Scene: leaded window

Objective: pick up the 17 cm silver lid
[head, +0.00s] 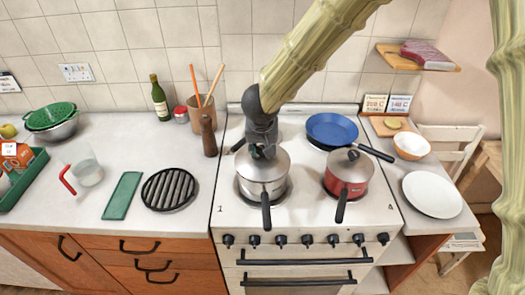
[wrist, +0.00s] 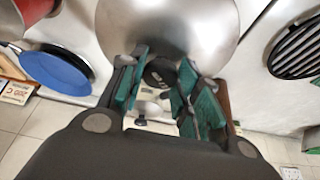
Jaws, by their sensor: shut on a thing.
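The silver lid (head: 272,168) is on the silver saucepan (head: 262,188) on the front left burner; I see no clear gap between them. My gripper (head: 262,152) comes down on it from above and is shut on its dark knob. In the wrist view the lid (wrist: 205,30) fills the top middle, and the black knob (wrist: 160,72) sits between the green-padded fingers of my gripper (wrist: 162,85). The fingers partly hide the knob in the head view.
A red pot (head: 347,182) with its own lid stands right of the saucepan, and a blue frying pan (head: 332,128) behind. Both handles of the front pots point forward. A pepper mill (head: 209,135), bottle (head: 159,100) and black grill plate (head: 168,188) are on the left counter.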

